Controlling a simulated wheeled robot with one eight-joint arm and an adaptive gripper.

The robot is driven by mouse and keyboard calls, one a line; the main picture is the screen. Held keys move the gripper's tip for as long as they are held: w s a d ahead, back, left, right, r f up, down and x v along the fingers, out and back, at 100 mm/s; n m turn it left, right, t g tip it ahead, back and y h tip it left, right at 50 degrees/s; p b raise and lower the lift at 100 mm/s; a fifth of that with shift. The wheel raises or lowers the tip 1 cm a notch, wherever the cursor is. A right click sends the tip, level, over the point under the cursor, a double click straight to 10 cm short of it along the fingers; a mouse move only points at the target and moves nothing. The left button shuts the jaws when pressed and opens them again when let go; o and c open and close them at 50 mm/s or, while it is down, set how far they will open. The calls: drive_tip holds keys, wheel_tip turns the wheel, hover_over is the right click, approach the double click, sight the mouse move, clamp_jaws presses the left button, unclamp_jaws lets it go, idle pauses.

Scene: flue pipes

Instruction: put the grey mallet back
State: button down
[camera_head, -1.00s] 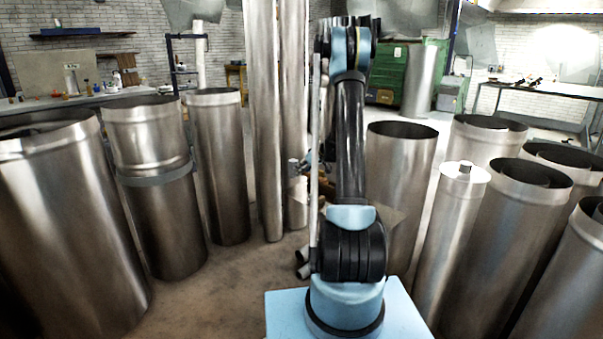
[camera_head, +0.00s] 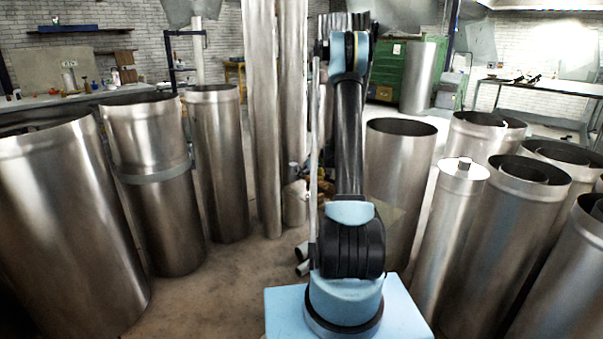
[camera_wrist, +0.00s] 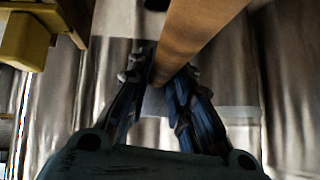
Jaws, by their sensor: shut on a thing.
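The handle slants from the fingers to the top edge, right of centre. A grey patch shows between and behind the fingers; I cannot tell whether it is the mallet's head or metal behind. In the head view my arm hides most of the gripper area. No place for the mallet is clearly visible.
Tall metal pipes stand close on the left (camera_head: 60,220) and right (camera_head: 400,170); narrower tall pipes (camera_head: 265,120) rise ahead. Short pipe pieces lie on the floor by my base. A yellow block (camera_wrist: 27,42) is at the wrist view's upper left. Clear floor shows at front left.

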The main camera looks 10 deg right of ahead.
drive_tip(key=shift+f, duration=1.9)
drive_tip(key=c, duration=1.3)
unclamp_jaws()
drive_tip(key=shift+c, duration=0.2)
drive_tip(key=shift+s, duration=0.1)
drive_tip(key=v, duration=1.1)
drive_tip(key=shift+s+d+r, duration=0.15)
drive_tip(key=shift+d+r, duration=0.1)
drive_tip(key=shift+r, duration=0.05)
